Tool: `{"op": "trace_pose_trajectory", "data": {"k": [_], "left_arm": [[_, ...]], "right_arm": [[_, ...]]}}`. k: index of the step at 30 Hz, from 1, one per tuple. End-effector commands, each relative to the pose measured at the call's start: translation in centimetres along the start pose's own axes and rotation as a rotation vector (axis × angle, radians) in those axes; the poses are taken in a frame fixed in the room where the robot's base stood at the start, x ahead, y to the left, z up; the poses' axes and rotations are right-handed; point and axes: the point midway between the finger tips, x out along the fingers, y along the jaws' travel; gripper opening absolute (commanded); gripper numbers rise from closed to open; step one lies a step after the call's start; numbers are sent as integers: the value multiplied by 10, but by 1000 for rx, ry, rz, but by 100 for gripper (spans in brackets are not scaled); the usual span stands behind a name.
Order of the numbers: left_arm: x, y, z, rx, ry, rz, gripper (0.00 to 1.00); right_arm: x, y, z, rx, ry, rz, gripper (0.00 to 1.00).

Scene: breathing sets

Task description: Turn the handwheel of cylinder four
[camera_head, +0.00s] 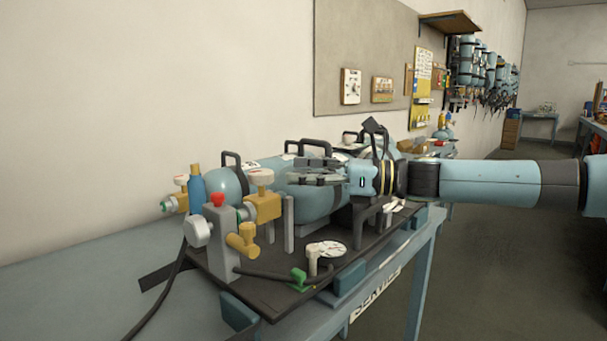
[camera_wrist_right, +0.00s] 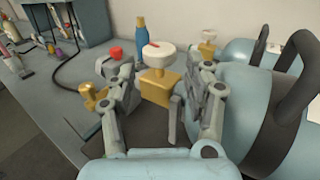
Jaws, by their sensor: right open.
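A teal cylinder (camera_head: 318,203) lies on a dark tray, with a brass valve (camera_head: 263,205) topped by a white handwheel (camera_head: 260,176) with a red mark. My right gripper (camera_head: 293,170) comes in from the right above this cylinder, its fingers pointing at the handwheel. In the right wrist view the handwheel (camera_wrist_right: 160,55) and brass valve (camera_wrist_right: 158,86) appear between the two spread fingers (camera_wrist_right: 164,78), which are open and hold nothing. I cannot tell whether they touch the wheel. A second handwheel (camera_head: 181,180) belongs to another cylinder (camera_head: 228,184) behind. I can read no cylinder number. My left gripper is out of view.
A grey block with a red knob (camera_head: 217,199), a blue bottle (camera_head: 197,190) and a black hose (camera_head: 170,296) stand close left of the valve. The bench (camera_head: 70,290) is clear at left.

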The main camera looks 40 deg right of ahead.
Motion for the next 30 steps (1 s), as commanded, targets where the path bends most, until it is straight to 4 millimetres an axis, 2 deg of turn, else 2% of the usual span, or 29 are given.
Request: {"op": "trace_pose_trajectory", "data": {"k": [2,5,8,11,12,15,18,21,25,26,30], "left_arm": [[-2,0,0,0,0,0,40],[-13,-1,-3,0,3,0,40],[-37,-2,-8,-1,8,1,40],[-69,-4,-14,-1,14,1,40],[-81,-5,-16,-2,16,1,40],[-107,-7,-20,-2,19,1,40],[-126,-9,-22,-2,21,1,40],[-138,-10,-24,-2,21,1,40],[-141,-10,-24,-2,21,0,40],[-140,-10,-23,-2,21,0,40],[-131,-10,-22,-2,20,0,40]], "right_arm": [[0,0,2,18,-6,-4,58],[2,0,11,170,-52,-38,58],[3,-3,28,554,-167,-105,58],[3,-6,38,1137,-342,-165,58],[3,-6,38,1387,-419,-177,58],[6,2,30,1973,-598,-165,58],[11,16,18,2451,-746,-117,58],[17,31,9,2789,-849,-57,58],[24,40,2,2993,-912,-6,58],[26,39,1,-3004,915,2,58],[41,29,-2,-2996,914,-6,58]]}}
